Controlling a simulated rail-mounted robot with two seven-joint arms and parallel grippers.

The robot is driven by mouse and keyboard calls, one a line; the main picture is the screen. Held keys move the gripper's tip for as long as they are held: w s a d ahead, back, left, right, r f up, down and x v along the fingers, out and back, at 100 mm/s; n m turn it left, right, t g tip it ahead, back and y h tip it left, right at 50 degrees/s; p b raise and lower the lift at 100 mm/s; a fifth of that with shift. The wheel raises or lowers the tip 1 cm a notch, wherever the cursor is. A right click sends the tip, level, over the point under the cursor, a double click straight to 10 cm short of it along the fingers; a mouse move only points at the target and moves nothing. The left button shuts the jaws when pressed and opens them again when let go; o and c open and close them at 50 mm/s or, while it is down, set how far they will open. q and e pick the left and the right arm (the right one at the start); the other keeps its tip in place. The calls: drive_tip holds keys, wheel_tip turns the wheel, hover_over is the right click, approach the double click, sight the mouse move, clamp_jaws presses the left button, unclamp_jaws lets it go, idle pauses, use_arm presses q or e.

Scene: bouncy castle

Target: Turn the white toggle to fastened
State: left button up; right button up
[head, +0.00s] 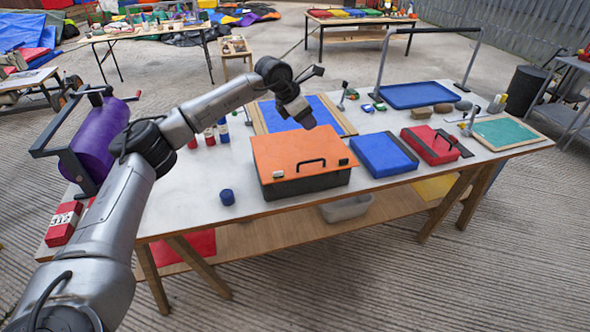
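A dark box with an orange lid (303,147) stands on the table near its front edge, lid down. A black handle (311,164) is on its front edge. My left gripper (306,121) points down above the back of the lid, apart from the catches. Its fingers are too small and dark to tell open from shut. My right gripper is out of view.
A blue flat case (384,154) and a red case (430,144) stand to the right. A blue cup-like piece (227,197) is left of the box. A purple roll (95,140) on a frame stands at the table's left. The tabletop left of the box is mostly free.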

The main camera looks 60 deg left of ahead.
sight(278, 176)
use_arm(q)
drive_tip(key=s+a+f+g+y, duration=0.1)
drive_tip(key=s+a+f+g, duration=0.15)
drive_tip(key=s+g, duration=0.5)
drive_tip(key=shift+m+t, duration=0.4)
drive_tip(key=shift+t, duration=0.25)
drive_tip(key=f+b, duration=0.1)
drive_tip(key=f, duration=0.3)
drive_tip(key=f+b, duration=0.2)
drive_tip(key=f, duration=0.2)
drive_tip(key=s+f+b, duration=0.1)
drive_tip(key=f, duration=0.3)
drive_tip(key=shift+d, duration=0.25)
drive_tip(key=shift+f+b, duration=0.35)
drive_tip(key=shift+f, duration=0.55)
drive_tip(key=shift+c, duration=0.4)
clamp_jaws()
